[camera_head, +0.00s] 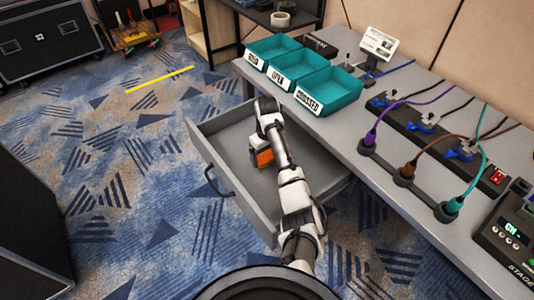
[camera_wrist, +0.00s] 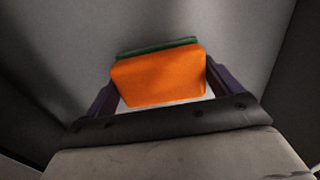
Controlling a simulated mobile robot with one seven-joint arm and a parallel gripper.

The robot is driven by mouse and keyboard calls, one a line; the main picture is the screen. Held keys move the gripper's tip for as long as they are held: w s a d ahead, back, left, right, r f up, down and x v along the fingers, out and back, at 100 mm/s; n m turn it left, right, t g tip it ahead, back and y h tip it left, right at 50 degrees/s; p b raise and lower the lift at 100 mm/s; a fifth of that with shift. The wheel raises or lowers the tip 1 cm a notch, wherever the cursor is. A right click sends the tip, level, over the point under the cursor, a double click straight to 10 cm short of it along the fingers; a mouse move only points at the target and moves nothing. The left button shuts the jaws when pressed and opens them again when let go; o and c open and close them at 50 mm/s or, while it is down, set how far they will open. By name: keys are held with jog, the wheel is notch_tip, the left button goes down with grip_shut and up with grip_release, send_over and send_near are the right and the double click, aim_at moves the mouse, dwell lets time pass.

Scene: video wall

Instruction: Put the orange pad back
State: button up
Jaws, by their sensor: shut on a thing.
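The orange pad (camera_wrist: 158,80) has a dark green layer along its far edge and fills the space between the fingers in the wrist view. In the head view the orange pad (camera_head: 263,158) shows below the end of my arm. My gripper (camera_wrist: 160,88) is shut on the pad, with one dark finger at each side. It is inside the open grey drawer (camera_head: 225,172) under the desk. Whether the pad touches the drawer floor I cannot tell.
Three teal labelled bins (camera_head: 327,92) stand on the grey desk (camera_head: 365,160) above the drawer. A row of plugs with purple, brown and teal cables (camera_head: 405,172) lies to the right. A control box (camera_head: 510,240) sits at the lower right. Carpet left of the drawer is clear.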

aim_at(267, 153)
jog(key=o, duration=0.6)
jog(key=shift+f, duration=0.1)
notch_tip(267, 153, up, 12)
jog(key=shift+r+p, duration=0.2)
jog(key=shift+p, duration=0.35)
